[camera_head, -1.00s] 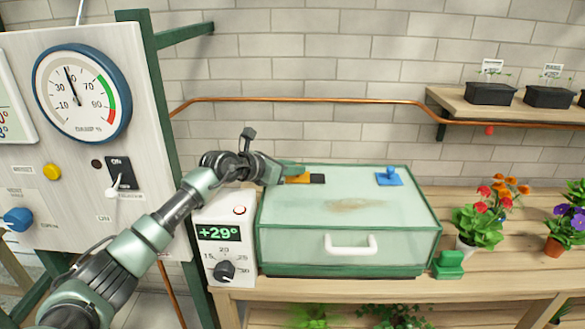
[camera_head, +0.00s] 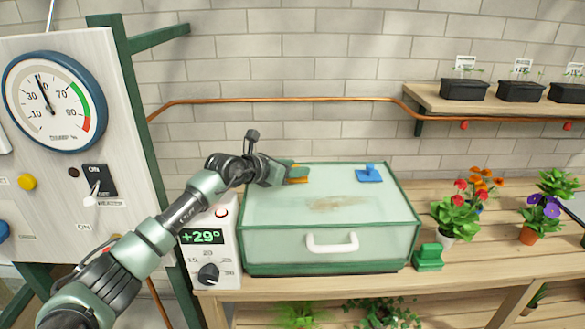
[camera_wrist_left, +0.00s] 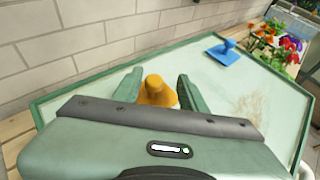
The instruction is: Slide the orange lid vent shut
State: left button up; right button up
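The orange vent slide (camera_head: 299,175) sits on the pale green lid (camera_head: 335,202) of the box, near its back left corner. No dark opening shows beside it. My left gripper (camera_head: 291,172) is at the vent from the left, low over the lid. In the left wrist view the orange knob (camera_wrist_left: 155,92) stands between the two green fingers (camera_wrist_left: 159,76), which are spread apart. Whether they touch the knob I cannot tell. The gripper hides part of the vent. My right gripper is not in view.
A blue-handled piece (camera_head: 369,174) lies on the lid to the right. A heater box reading +29° (camera_head: 213,245) stands left of the box, under my arm. A green block (camera_head: 428,257) and potted flowers (camera_head: 456,215) stand right of it. A copper pipe (camera_head: 290,100) runs along the wall.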

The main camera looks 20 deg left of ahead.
pick_arm(q)
jog(key=shift+a, duration=0.15)
jog(key=shift+s+a, duration=0.3)
jog(key=shift+s, duration=0.05)
jog(key=b+v, duration=0.1)
jog(key=v, duration=0.5)
jog(key=shift+s+r, duration=0.3)
jog(key=shift+s, duration=0.05)
jog(key=shift+a, duration=0.1)
